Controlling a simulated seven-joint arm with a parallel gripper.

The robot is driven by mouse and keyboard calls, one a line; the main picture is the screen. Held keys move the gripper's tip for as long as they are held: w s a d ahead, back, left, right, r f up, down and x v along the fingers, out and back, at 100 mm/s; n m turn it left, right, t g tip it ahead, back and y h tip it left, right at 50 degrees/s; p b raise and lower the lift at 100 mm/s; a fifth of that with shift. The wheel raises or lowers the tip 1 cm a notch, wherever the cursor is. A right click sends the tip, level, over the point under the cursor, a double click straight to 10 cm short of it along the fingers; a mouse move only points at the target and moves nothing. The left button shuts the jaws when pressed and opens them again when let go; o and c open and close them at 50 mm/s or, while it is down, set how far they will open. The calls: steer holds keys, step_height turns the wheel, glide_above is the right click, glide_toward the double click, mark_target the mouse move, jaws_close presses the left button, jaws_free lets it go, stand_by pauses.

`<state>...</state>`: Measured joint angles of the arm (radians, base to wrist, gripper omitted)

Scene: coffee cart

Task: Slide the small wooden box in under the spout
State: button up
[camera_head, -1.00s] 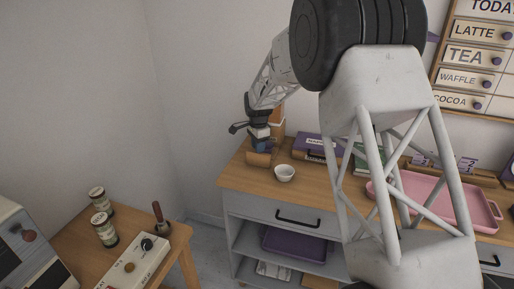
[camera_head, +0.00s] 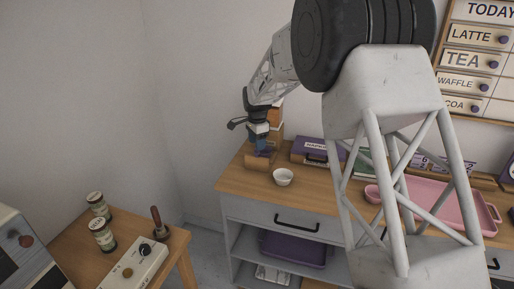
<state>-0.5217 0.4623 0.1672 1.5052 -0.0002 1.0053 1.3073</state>
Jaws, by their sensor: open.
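A small brown wooden piece (camera_head: 257,161), probably the small wooden box, sits at the left end of the wooden cabinet top. My gripper (camera_head: 262,148) points down right over it, with its blue fingers close to it. The gripper is open; whether the fingers touch the piece or stand around it cannot be told. A taller orange-brown wooden thing (camera_head: 276,114) stands just behind my gripper and is partly hidden by it. I cannot make out a spout on it.
A white bowl (camera_head: 283,177) stands close to the right of the wooden piece. A purple box (camera_head: 312,151) lies behind it, and a pink tray (camera_head: 487,231) is further right. At lower left, a side table holds jars (camera_head: 103,235) and a white control box (camera_head: 134,266).

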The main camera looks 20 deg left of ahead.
steer(key=shift+r, duration=2.25)
steer(key=shift+d, duration=0.1)
steer(key=shift+s+d+r, duration=0.1)
steer(key=shift+d+r, duration=0.1)
steer(key=s+d+r+n, duration=0.1)
steer(key=s+d+r, duration=0.5)
steer(key=d, duration=0.4)
steer(key=s+d+r+n+t, duration=0.1)
steer(key=s+d+r+n, duration=0.15)
steer(key=s+d, duration=0.6)
steer(key=s+d+r+n, duration=0.1)
steer(key=s+d+r, duration=0.45)
steer(key=d, duration=0.55)
steer(key=s+d+f+n, duration=0.1)
steer(key=s+d, duration=0.4)
steer(key=s, duration=0.5)
steer(key=s+d+f+n+t, duration=0.1)
steer(key=s+d+f+n, duration=0.1)
steer(key=s+d, duration=0.4)
steer(key=s+d+f+n, duration=0.1)
steer(key=s+d, duration=0.5)
steer(key=s, duration=1)
steer(key=shift+d+f+t, duration=0.15)
steer(key=shift+f+t, duration=0.15)
steer(key=shift+f, duration=0.25)
